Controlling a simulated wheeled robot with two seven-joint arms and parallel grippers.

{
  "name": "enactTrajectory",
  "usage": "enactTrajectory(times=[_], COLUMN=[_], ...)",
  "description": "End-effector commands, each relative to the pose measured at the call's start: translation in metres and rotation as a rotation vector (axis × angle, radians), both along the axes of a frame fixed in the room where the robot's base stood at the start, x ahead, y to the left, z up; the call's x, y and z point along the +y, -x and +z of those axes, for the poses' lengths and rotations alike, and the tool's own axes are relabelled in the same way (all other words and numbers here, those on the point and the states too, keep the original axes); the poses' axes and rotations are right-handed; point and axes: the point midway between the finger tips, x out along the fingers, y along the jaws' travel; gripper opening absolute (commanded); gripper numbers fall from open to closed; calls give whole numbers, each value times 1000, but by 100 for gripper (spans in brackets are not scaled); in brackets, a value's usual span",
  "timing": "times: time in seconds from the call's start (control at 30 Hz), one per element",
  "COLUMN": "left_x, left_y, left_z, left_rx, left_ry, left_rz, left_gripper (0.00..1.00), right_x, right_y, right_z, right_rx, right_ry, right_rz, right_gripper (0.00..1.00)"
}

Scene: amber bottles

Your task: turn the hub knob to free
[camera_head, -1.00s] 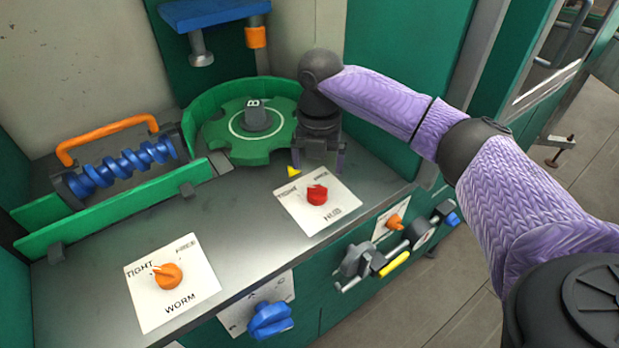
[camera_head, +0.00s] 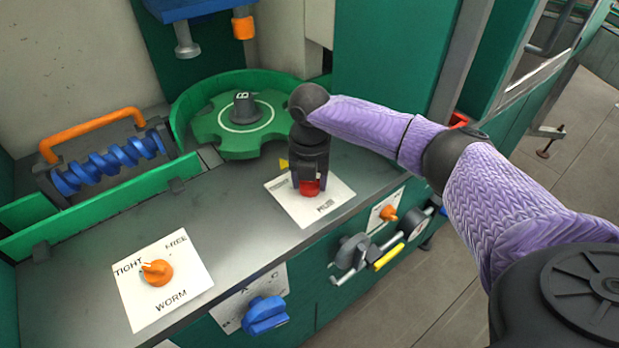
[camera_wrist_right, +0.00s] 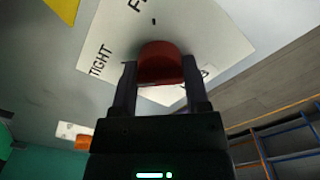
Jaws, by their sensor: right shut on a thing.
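The red hub knob (camera_head: 309,187) sits on its white HUB plate (camera_head: 330,203) on the grey worktop. My right gripper (camera_head: 309,180) comes down over it from above and is shut on it. In the right wrist view the red knob (camera_wrist_right: 162,64) is between the two dark fingers, one at each side. The words TIGHT and part of FREE show on the plate (camera_wrist_right: 115,40) there. The knob's pointer is hidden, so its setting cannot be told. My left gripper is not in view.
The green star wheel (camera_head: 240,125) stands behind the gripper. The orange worm knob (camera_head: 157,272) on its white plate is at the front left, with the blue worm screw (camera_head: 110,165) behind. A blue knob (camera_head: 265,314) and a grey crank (camera_head: 352,252) stick out from the front panel.

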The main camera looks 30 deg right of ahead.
Motion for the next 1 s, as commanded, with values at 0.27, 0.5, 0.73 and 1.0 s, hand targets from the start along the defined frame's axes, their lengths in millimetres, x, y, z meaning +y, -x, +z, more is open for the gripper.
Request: enactTrajectory(times=[0.27,0.5,0.73,1.0], left_x=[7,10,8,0], left_y=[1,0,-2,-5], left_z=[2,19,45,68], left_rx=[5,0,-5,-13], left_ry=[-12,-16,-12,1], left_rz=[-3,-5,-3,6], left_gripper=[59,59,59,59], right_x=[0,0,1,0], right_y=[0,0,0,0], right_z=[1,4,6,4], right_rx=[1,1,1,1], right_ry=[1,-1,-1,-1], right_rz=[-12,-112,-306,-564], right_gripper=[0,0,0,0])
